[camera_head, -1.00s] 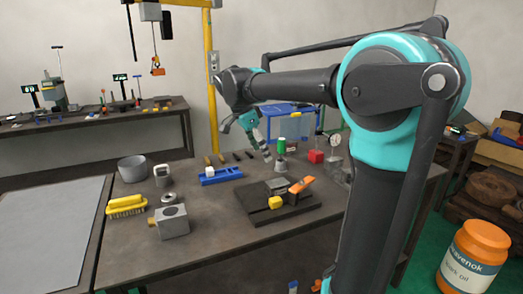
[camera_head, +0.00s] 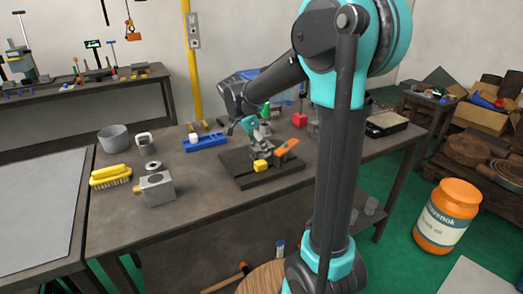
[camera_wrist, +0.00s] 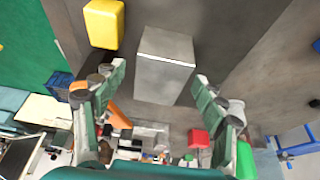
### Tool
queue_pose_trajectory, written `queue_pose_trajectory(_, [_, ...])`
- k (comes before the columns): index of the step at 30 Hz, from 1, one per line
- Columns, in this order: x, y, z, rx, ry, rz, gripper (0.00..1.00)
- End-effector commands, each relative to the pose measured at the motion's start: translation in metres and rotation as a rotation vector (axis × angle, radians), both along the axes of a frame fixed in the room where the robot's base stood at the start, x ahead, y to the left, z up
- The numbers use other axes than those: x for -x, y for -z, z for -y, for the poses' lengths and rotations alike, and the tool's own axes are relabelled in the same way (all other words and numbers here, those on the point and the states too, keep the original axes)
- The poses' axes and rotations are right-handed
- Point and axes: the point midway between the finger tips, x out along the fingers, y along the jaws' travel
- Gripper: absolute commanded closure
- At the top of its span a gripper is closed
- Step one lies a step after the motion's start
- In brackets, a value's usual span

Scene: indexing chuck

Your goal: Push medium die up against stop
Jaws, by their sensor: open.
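A grey metal block (camera_wrist: 165,65), perhaps the medium die, lies between the fingers of my gripper (camera_wrist: 160,76) in the wrist view. My gripper is open, with a gap to the block on each side. In the head view my gripper (camera_head: 263,142) hangs low over the black plate (camera_head: 236,169) and hides most of the grey block. A yellow block (camera_head: 260,166) sits at the front of the plate, and also shows in the wrist view (camera_wrist: 104,24). An orange piece (camera_head: 287,148) lies on the plate's right. I cannot tell which part is the stop.
A blue fixture (camera_head: 205,142) with a white block stands behind and left of the plate. A grey block with a brass knob (camera_head: 157,189) and a yellow brush (camera_head: 110,177) are at the left. A red cube (camera_head: 299,120) stands behind right. The bench front is clear.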

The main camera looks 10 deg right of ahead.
Motion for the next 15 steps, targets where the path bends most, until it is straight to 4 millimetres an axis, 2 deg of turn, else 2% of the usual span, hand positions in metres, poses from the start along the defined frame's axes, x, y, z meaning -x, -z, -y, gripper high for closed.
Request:
queue_pose_trajectory(6, [-0.002,0.017,0.007,0.000,0.000,-0.001,0.28])
queue_pose_trajectory(15, [-0.003,0.020,0.008,0.000,-0.001,0.000,0.28])
